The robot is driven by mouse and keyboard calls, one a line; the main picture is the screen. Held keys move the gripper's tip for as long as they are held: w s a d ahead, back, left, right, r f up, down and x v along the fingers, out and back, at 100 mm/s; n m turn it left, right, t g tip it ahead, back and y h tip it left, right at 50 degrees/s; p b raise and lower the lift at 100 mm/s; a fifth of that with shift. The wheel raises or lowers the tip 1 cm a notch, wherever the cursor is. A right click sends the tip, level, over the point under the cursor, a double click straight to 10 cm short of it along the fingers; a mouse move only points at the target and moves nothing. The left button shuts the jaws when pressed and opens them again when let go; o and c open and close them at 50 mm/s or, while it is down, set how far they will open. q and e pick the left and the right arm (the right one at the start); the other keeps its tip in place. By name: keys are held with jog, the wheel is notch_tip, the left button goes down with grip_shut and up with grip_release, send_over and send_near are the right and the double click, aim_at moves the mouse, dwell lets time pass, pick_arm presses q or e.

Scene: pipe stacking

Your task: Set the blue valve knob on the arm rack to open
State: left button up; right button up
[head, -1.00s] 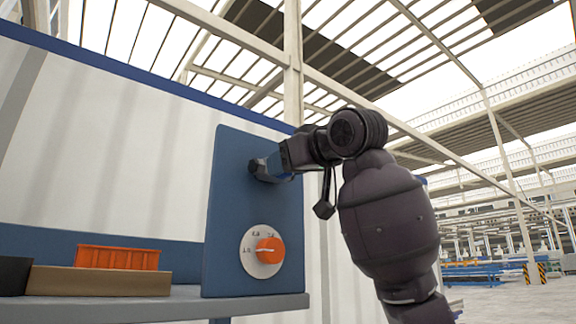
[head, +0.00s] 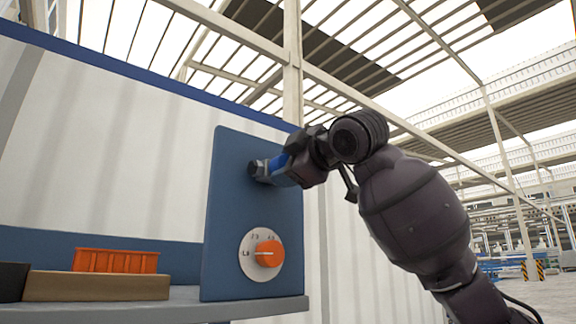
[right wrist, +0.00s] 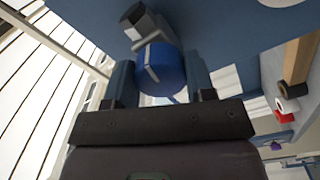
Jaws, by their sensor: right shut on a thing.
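The blue valve knob (head: 280,165) is on the upper part of the upright blue panel (head: 228,215), partly covered by my right gripper (head: 272,170) in the head view. In the right wrist view the knob (right wrist: 162,72) is a blue cylinder with a pale stripe, on a grey stem. My right gripper (right wrist: 160,82) has one finger on each side of it and is shut on it. The stripe runs roughly along the line from the gripper to the stem. Any open or closed marks near the knob are not visible. My left gripper is not in view.
An orange dial (head: 268,253) on a white numbered disc sits lower on the panel. An orange crate (head: 116,261) and a tan block (head: 95,286) lie on the grey shelf (head: 190,303) to the left. Open hall space shows at right.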

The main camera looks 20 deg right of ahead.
jog(key=shift+r+n, duration=0.1)
jog(key=shift+n, duration=0.8)
jog(key=o, duration=0.9)
jog(key=shift+s, duration=0.15)
pick_arm(q)
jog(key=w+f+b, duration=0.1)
jog(key=b, duration=0.2)
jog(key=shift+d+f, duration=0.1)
pick_arm(e)
jog(key=v, duration=1)
jog(key=shift+s+d, duration=0.15)
jog(key=shift+s, duration=0.15)
